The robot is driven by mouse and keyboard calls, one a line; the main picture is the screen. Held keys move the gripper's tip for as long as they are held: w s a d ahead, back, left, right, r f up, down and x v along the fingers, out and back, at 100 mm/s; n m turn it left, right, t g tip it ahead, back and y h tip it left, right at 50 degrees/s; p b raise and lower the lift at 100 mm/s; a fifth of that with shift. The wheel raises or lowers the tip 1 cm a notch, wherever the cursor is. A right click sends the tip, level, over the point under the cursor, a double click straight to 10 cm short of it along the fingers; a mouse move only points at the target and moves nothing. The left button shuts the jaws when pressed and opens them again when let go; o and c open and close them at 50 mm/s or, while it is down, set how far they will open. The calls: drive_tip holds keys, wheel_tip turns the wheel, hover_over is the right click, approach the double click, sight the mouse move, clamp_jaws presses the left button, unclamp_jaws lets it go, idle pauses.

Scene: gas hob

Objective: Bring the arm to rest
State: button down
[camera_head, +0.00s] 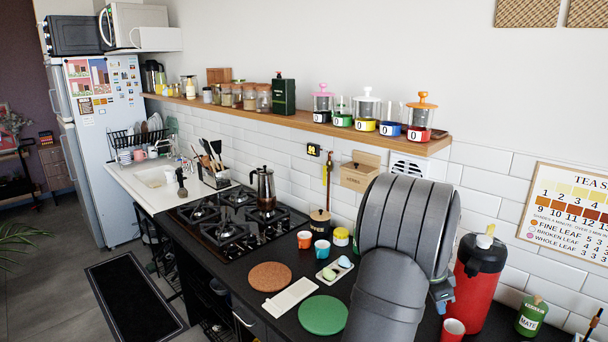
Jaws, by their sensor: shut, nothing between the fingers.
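My arm's thick dark grey links (410,225) fill the right middle of the view, close to the camera and in front of the black worktop. A small blue-grey part shows at their right edge, beside the red dispenser; I cannot tell which part of the arm it is. I cannot make out my gripper or its fingertips; they are not visible in this view. The arm hides part of the worktop and the wall behind it.
The gas hob (237,222) carries a moka pot (263,187). Cups (322,249), a cork mat (270,277), a white tray (290,298) and a green mat (323,315) lie left of the arm. A red dispenser (475,290) stands close on its right. A shelf (330,127) with jars runs behind.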

sight(444, 328)
drive_tip(key=x, duration=0.6)
drive_tip(key=shift+f, duration=0.25)
drive_tip(key=shift+d, duration=0.1)
drive_tip(key=c, duration=0.9)
unclamp_jaws()
drive_tip(key=o, duration=0.3)
drive_tip(key=shift+s+d, duration=0.1)
drive_tip(key=o, duration=0.6)
drive_tip(key=s+d+r+n+y, duration=0.1)
drive_tip(key=s+d+r+n, duration=0.2)
drive_tip(key=s+d+r, duration=0.2)
drive_tip(key=s+r, duration=0.1)
drive_tip(key=s, duration=0.2)
drive_tip(key=shift+s+d+g, duration=0.15)
drive_tip(key=shift+g, duration=0.15)
drive_tip(key=s+d+r+n+y, duration=0.3)
drive_tip(key=s+r+n, duration=0.35)
drive_tip(key=s, duration=0.25)
wheel_tip(444, 328, down, 9)
drive_tip(key=shift+s+m, duration=0.15)
drive_tip(key=shift+m, duration=0.2)
drive_tip(key=shift+a, duration=0.15)
